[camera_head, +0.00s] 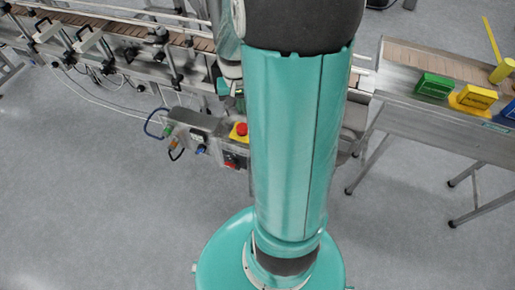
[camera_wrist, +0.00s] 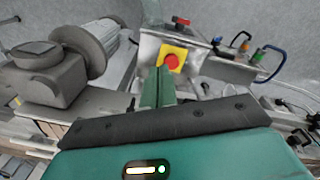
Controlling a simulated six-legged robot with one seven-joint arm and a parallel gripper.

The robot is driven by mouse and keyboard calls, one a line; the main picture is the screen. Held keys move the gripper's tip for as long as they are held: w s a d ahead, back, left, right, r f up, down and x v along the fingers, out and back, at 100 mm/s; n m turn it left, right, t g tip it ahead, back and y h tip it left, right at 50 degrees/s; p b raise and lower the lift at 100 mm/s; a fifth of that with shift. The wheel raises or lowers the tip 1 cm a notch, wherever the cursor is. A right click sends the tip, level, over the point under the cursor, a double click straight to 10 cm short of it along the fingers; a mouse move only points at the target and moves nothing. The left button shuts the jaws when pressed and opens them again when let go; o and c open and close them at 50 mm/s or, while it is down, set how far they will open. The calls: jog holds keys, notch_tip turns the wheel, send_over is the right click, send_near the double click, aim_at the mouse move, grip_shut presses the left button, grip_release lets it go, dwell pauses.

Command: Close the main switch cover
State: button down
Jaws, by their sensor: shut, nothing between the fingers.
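The control box (camera_wrist: 200,50) shows in the wrist view, with a red rotary switch (camera_wrist: 181,20) on its far face. In the head view a red switch on a dark plate (camera_head: 232,161) sits low on the box front. I cannot make out the switch cover or its position in either view. My gripper (camera_wrist: 160,72) is shut and empty, its green fingers just short of the yellow plate with the red emergency button (camera_wrist: 171,61). In the head view my arm hides most of the gripper.
A grey motor (camera_wrist: 85,50) stands left in the wrist view. A conveyor (camera_head: 130,45) runs behind. Green and yellow blocks (camera_head: 477,97) lie on the right conveyor. The front floor is clear.

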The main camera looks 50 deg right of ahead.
jog(key=s+d+f+m+y, duration=0.2)
jog(key=s+d+f, duration=0.15)
jog(key=f, duration=0.55)
jog(key=s+d+f+m+y, duration=0.1)
jog(key=s+d+f+m, duration=0.25)
jog(key=f, duration=0.55)
jog(key=s+d+f+m+y, duration=0.2)
jog(key=s+d+f, duration=0.15)
jog(key=f, duration=0.55)
jog(key=s+a+f+g, duration=0.1)
jog(key=s+a+f, duration=0.1)
jog(key=a+f, duration=0.5)
jog(key=shift+s+a+f+n, duration=0.2)
jog(key=shift+f+n, duration=0.15)
jog(key=shift+f, duration=0.45)
